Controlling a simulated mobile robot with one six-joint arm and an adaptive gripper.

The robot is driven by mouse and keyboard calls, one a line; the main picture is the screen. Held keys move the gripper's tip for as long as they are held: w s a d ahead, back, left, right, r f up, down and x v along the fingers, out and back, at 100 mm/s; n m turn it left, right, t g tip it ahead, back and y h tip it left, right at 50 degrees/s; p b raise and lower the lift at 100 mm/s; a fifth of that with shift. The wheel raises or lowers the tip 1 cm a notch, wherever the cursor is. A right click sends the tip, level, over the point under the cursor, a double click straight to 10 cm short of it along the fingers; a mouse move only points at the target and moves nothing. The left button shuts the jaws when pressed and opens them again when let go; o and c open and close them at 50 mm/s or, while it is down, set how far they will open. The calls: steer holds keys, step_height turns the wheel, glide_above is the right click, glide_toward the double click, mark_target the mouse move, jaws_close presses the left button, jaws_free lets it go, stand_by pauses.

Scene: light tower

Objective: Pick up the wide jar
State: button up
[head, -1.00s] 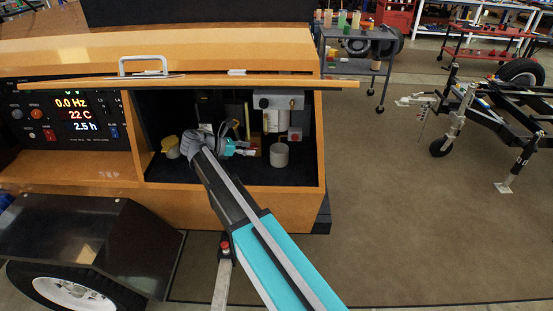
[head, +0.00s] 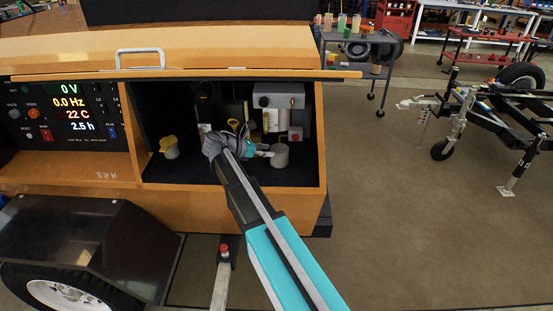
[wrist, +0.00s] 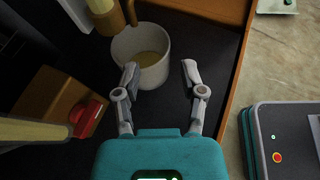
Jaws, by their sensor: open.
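The wide jar (head: 280,156) is a pale grey cylinder on the dark floor of the open compartment, at the right side in the head view. In the wrist view the jar (wrist: 150,72) shows from above as a whitish, open-topped cup with a tan inside. My gripper (wrist: 159,70) is open and empty, its fingers pointing at the jar. The left finger overlaps the jar's near side in the picture, and the right finger lies to the right of it. In the head view my gripper (head: 264,151) is just left of the jar; contact cannot be told.
A clear cylinder (head: 271,120) hangs under a grey box behind the jar. A red knob (wrist: 84,118) and a yellow tube (wrist: 35,129) are left in the wrist view. A yellow-topped container (head: 170,147) stands at the compartment's left. The raised lid (head: 220,74) hangs above.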

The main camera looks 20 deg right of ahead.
mark_target(286, 154)
steer(key=b+x, duration=0.1)
steer(key=x, duration=0.1)
steer(key=b+x, duration=0.1)
steer(key=x, duration=0.1)
steer(key=shift+a+f, duration=0.1)
steer(key=shift+f, duration=0.15)
steer(key=shift+d+f, duration=0.15)
steer(key=shift+d, duration=0.4)
jaws_close()
stand_by(0.3)
